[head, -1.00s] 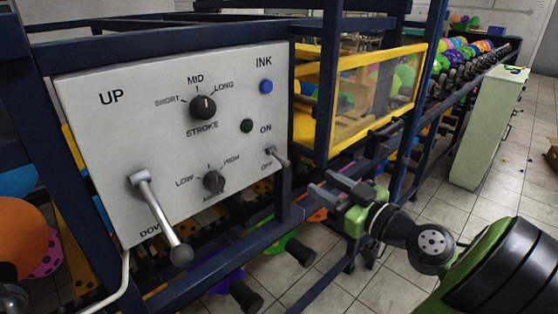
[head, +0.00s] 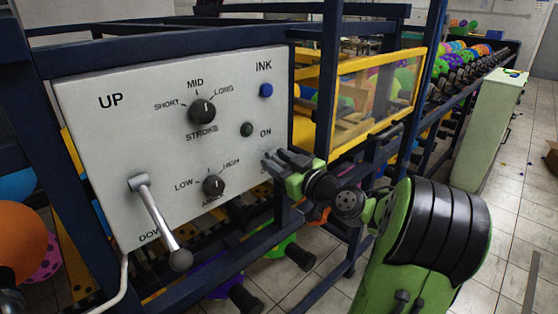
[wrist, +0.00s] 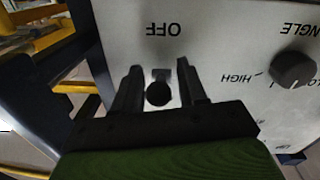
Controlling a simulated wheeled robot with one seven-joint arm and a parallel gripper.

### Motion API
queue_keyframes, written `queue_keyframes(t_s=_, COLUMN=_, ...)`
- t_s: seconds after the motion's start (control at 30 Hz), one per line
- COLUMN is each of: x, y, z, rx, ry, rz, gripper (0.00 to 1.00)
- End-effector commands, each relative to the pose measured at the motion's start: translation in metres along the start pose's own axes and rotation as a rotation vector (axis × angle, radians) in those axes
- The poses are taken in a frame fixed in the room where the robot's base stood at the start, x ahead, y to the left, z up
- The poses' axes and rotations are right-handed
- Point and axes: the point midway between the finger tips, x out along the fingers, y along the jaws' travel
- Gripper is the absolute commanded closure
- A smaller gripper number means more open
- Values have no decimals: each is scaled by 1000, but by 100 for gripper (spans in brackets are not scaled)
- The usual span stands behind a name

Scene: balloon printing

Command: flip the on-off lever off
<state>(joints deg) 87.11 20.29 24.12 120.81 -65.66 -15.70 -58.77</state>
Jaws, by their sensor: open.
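The on-off lever (wrist: 158,94) shows in the wrist view as a dark round end with a grey base behind it. It sits between my two fingers, on the side of its base away from the upside-down OFF label (wrist: 164,30). My gripper (head: 272,161) is open at the right edge of the white control panel (head: 120,130), just below the ON label (head: 265,132). The fingers stand on either side of the lever with gaps visible.
The panel also carries a stroke knob (head: 202,111), a lower angle knob (head: 213,186), a blue ink button (head: 266,90) and a large up-down lever (head: 160,220). A dark blue frame post (head: 331,80) and a yellow-framed clear guard (head: 375,95) stand close on the right.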

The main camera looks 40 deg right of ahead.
Motion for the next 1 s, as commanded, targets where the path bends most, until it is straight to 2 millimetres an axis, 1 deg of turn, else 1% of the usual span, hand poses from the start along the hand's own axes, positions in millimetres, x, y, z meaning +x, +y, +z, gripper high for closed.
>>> queue_keyframes(t_s=0.13, x=0, y=0, z=0, rx=0, ry=0, rz=0, gripper=58)
queue_keyframes(t_s=0.17, x=0, y=0, z=0, rx=0, ry=0, rz=0, gripper=60)
queue_keyframes(t_s=0.4, x=0, y=0, z=0, rx=0, ry=0, rz=0, gripper=97)
queue_keyframes(t_s=0.43, x=0, y=0, z=0, rx=0, ry=0, rz=0, gripper=100)
queue_keyframes(t_s=0.67, x=0, y=-1, z=4, rx=0, ry=19, rz=4, gripper=100)
queue_keyframes(t_s=0.9, x=1, y=-2, z=9, rx=3, ry=104, rz=20, gripper=100)
queue_keyframes(t_s=1.0, x=1, y=-2, z=7, rx=6, ry=131, rz=24, gripper=100)
